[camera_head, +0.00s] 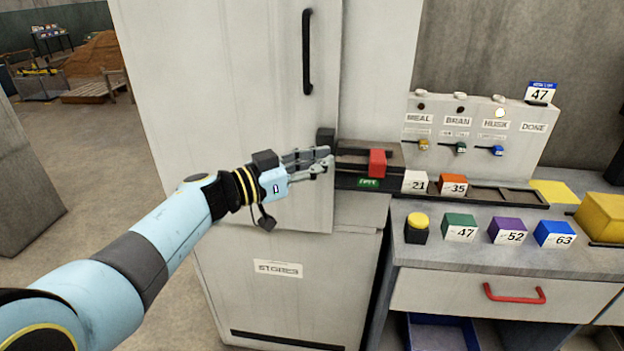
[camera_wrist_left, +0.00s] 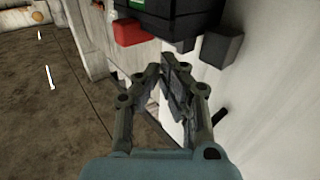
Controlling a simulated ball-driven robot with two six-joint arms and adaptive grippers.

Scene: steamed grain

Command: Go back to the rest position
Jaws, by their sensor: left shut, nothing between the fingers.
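My left gripper (camera_head: 322,160) is shut and empty, held in front of the tall pale cabinet (camera_head: 220,90) near its right edge. In the left wrist view the closed fingers (camera_wrist_left: 165,78) show with nothing between them. A red block (camera_head: 377,163) sits at the left end of the dark rail, just right of the gripper and apart from it; red also shows in the left wrist view (camera_wrist_left: 133,32). My right gripper is not in view.
A grey counter (camera_head: 480,262) at the right holds a yellow button (camera_head: 417,222), green (camera_head: 460,227), purple (camera_head: 507,230) and blue (camera_head: 555,234) numbered blocks. Blocks 21 (camera_head: 415,182) and 35 (camera_head: 453,184) sit on the rail. A labelled panel (camera_head: 475,135) stands behind. Open floor lies left.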

